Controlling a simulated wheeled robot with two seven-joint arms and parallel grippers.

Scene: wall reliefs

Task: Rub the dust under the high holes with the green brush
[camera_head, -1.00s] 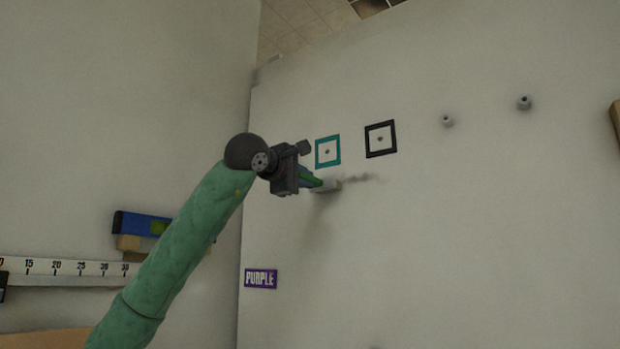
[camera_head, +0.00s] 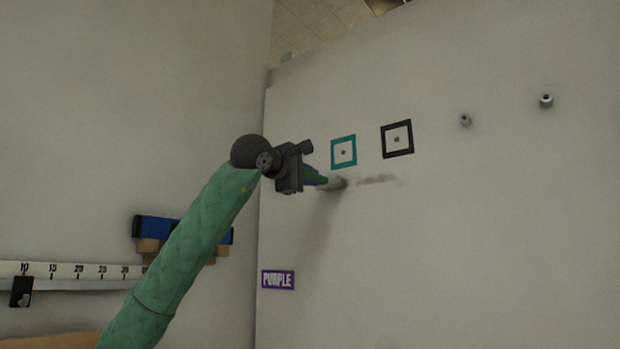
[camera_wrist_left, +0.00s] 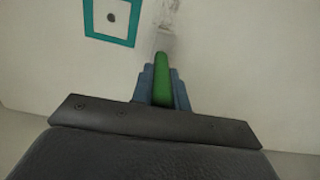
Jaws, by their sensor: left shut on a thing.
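My left gripper (camera_head: 313,177) is shut on the green brush (camera_head: 322,181), whose pale bristle head points at the right-hand wall. In the left wrist view the green handle (camera_wrist_left: 162,82) sits between the blue fingers of my left gripper (camera_wrist_left: 162,85). The brush head is at or very near the wall; I cannot tell if it touches. A grey smear of dust (camera_head: 378,180) runs to the right of the brush head. Above it are two holes, one in a teal frame (camera_head: 343,166) and one in a black frame (camera_head: 411,152). My right gripper is not in view.
Two pegs (camera_head: 466,120) (camera_head: 546,101) stick out of the wall on the right. A purple sign (camera_head: 278,280) is low on this wall. On the left wall are a ruler strip (camera_head: 65,270) and a blue object (camera_head: 150,227) on a tan block. The wall below the dust is clear.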

